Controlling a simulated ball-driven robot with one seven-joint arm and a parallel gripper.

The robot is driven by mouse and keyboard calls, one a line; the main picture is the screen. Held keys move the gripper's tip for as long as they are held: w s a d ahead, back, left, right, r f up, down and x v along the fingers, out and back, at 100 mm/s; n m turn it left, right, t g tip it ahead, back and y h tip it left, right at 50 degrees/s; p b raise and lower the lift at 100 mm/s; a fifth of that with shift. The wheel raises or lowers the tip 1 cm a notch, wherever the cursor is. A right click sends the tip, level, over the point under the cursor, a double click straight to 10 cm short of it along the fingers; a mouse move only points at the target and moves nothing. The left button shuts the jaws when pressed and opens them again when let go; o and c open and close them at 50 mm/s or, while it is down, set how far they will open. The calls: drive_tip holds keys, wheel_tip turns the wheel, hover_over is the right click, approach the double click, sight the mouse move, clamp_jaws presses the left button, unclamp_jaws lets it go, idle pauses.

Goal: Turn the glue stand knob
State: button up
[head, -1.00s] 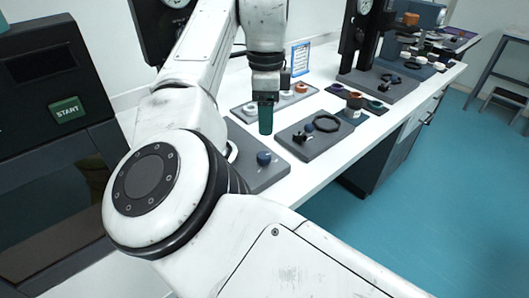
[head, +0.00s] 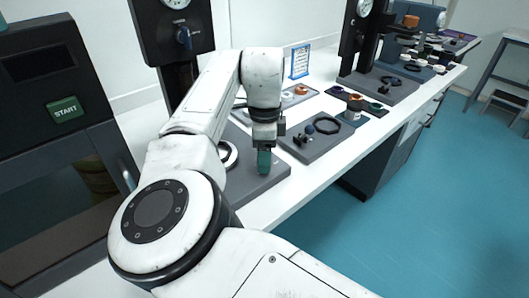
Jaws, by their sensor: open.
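My gripper (head: 264,168), with teal fingers, points down at the front right part of a dark grey base plate (head: 243,193). The fingers cover the spot where a round blue knob stood on this plate, so the knob is hidden. The fingers are open, but I cannot tell whether they are around the knob or touching it. A black column stand (head: 172,32) with a white gauge rises behind my arm and carries a blue handle (head: 184,38). I cannot tell whether the stand joins this plate.
A second grey plate (head: 312,150) with small knobs and a black ring lies close to the right of my gripper. A dark START machine (head: 60,130) stands at the left. The white table's front edge (head: 300,190) is clear.

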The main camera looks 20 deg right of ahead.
drive_tip(key=c, duration=1)
drive_tip(key=shift+c, duration=0.2)
drive_tip(key=shift+r+n+p, duration=0.1)
drive_tip(key=shift+n+p, duration=0.2)
drive_tip(key=shift+p, duration=0.25)
